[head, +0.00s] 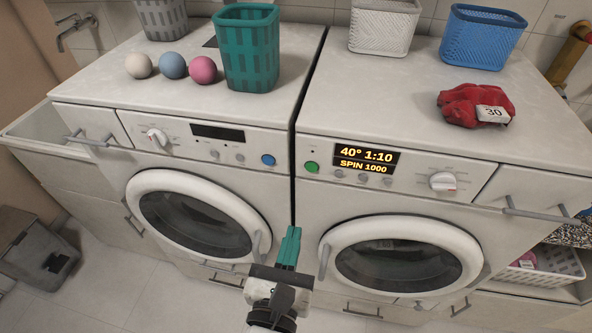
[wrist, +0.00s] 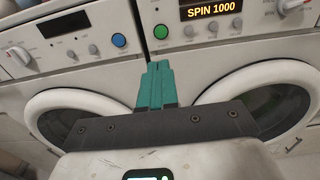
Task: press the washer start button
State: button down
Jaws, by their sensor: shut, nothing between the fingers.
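The right machine (head: 465,190) has a lit display (head: 366,159) reading "40° 1:10" and "SPIN 1000". A round green button (head: 312,167) sits left of that display; it also shows in the wrist view (wrist: 161,32). The left machine (head: 110,185) has a dark display (head: 217,132) and a round blue button (head: 268,160), also in the wrist view (wrist: 119,40). My gripper (head: 292,232) has teal fingers, shut and empty. It is below the two buttons, near the gap between the machines. In the wrist view the fingertips (wrist: 159,67) show below the green button, apart from it.
Both round doors (head: 350,232) are closed, with handles near my gripper. Knobs (head: 442,182) and small buttons line the panels. On top are a teal basket (head: 246,75), balls (head: 203,70), a blue basket (head: 484,38) and a red cloth (head: 462,103). Floor shows at lower left.

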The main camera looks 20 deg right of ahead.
aim_at(311, 169)
jog(key=p+x, duration=0.2)
jog(key=x, duration=1.2)
jog(key=shift+d+f+p, duration=0.1)
jog(key=shift+p, duration=0.2)
